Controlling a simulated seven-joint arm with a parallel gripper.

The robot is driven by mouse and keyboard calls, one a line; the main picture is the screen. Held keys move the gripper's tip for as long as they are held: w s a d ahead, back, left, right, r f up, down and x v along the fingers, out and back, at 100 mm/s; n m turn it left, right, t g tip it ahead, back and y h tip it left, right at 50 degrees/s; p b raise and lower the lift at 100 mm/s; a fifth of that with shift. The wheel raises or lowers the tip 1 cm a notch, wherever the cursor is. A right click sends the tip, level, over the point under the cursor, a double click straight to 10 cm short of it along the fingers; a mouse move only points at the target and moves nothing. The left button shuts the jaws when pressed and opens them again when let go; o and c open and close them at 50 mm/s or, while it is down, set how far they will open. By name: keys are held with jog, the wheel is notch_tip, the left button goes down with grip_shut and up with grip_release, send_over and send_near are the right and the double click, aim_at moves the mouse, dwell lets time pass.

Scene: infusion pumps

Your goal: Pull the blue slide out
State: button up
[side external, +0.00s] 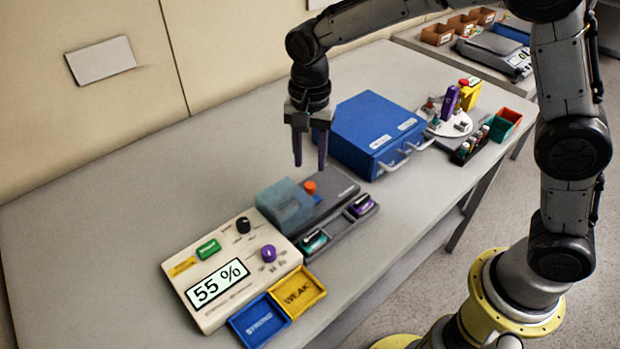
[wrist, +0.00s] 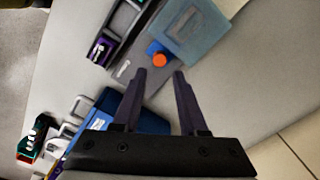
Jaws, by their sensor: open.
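A small blue piece (side external: 317,198), which looks like the blue slide, sits on a dark grey device (side external: 335,192) beside a round orange knob (side external: 310,187). In the wrist view the blue piece (wrist: 153,48) shows partly behind the orange knob (wrist: 159,61), next to a translucent blue cover (wrist: 190,32). That cover (side external: 284,203) stands at the device's left end in the side view. My gripper (side external: 310,166) points down above the device, open and empty, with its fingertips apart from the knob. In the wrist view the fingertips (wrist: 160,74) appear on either side just below the knob.
A blue box (side external: 375,130) with white handles stands close behind my gripper to the right. A tray (side external: 336,232) with small cartridges lies in front of the device. A beige panel reading 55 % (side external: 231,272) stands at the left. The table's left part is clear.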

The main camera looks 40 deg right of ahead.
aim_at(310, 184)
notch_tip(310, 184, down, 6)
jog(key=shift+f, duration=0.25)
grip_shut()
jog(key=shift+r, duration=0.1)
dwell(1.4)
